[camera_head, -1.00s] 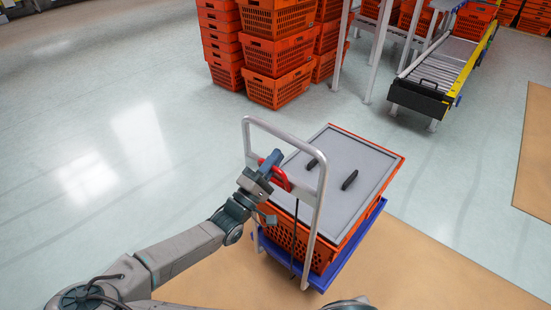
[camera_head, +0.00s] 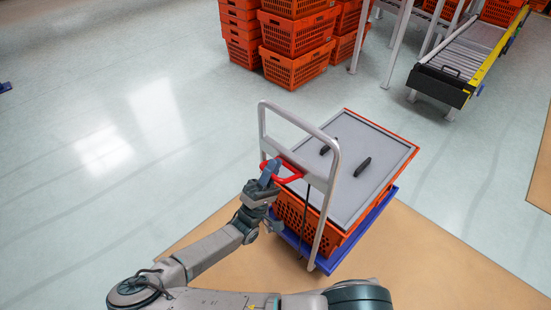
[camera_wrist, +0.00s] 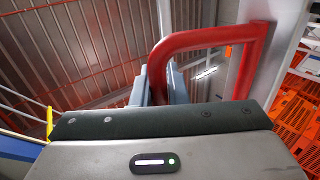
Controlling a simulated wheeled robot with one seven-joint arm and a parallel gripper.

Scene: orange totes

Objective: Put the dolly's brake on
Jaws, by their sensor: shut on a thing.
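The dolly has a blue deck (camera_head: 353,239) and an upright grey tube handle (camera_head: 329,205). A red brake lever (camera_head: 291,179), shaped like a loop, is fixed to the handle's crossbar. My gripper (camera_head: 269,171) is at the lever's near left end, with its blue-grey fingers shut on it. In the wrist view, the red lever (camera_wrist: 205,38) bends down at its left end between my gripper's fingers (camera_wrist: 163,82). The fingers hide part of that end. I cannot make out a wheel or the brake's contact with it.
An orange tote (camera_head: 291,215) with a grey lid (camera_head: 350,180) sits on the deck; two black bars lie on the lid. Tote stacks (camera_head: 296,40) and a roller conveyor (camera_head: 466,55) stand behind. Floor left of the dolly is clear.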

